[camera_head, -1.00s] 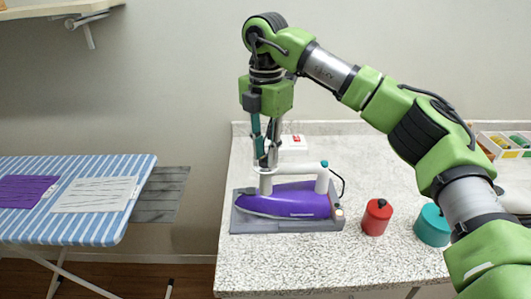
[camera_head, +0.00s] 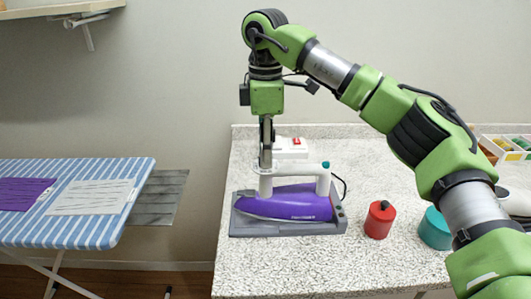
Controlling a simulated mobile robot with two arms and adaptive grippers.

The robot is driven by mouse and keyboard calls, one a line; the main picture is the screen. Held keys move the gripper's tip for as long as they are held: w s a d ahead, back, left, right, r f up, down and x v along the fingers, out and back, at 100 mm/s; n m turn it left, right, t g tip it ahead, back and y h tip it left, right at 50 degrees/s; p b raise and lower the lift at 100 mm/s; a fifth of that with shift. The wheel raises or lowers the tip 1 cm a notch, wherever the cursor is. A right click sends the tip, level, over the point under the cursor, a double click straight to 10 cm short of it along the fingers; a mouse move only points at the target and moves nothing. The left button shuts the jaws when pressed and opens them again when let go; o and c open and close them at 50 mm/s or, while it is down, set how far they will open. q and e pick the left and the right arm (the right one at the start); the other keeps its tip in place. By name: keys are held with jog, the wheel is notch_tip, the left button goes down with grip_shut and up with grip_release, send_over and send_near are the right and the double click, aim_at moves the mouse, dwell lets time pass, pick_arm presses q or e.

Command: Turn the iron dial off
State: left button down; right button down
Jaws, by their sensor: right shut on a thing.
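The purple iron (camera_head: 290,205) with a white handle (camera_head: 297,171) rests on a grey base (camera_head: 270,229) on the speckled counter. A small teal cap (camera_head: 325,165) tops the right end of the handle. I cannot tell for certain which part is the dial; small round details (camera_head: 341,212) sit at the base's right end. My right gripper (camera_head: 266,166) points straight down and is shut on the left end of the iron's handle. Its fingers show edge-on, so the exact contact is partly hidden. My left gripper is not in view.
A red canister (camera_head: 379,219) and a teal canister (camera_head: 434,229) stand right of the iron. A white box (camera_head: 290,146) is behind it. A striped ironing board (camera_head: 85,225) with cloths stands left, across a gap. The counter's front (camera_head: 300,270) is clear.

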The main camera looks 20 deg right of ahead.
jog(key=shift+m, duration=0.4)
jog(key=c, duration=1.8)
grip_release()
jog(key=shift+o, duration=0.2)
jog(key=shift+r, duration=0.15)
notch_tip(320, 180, up, 12)
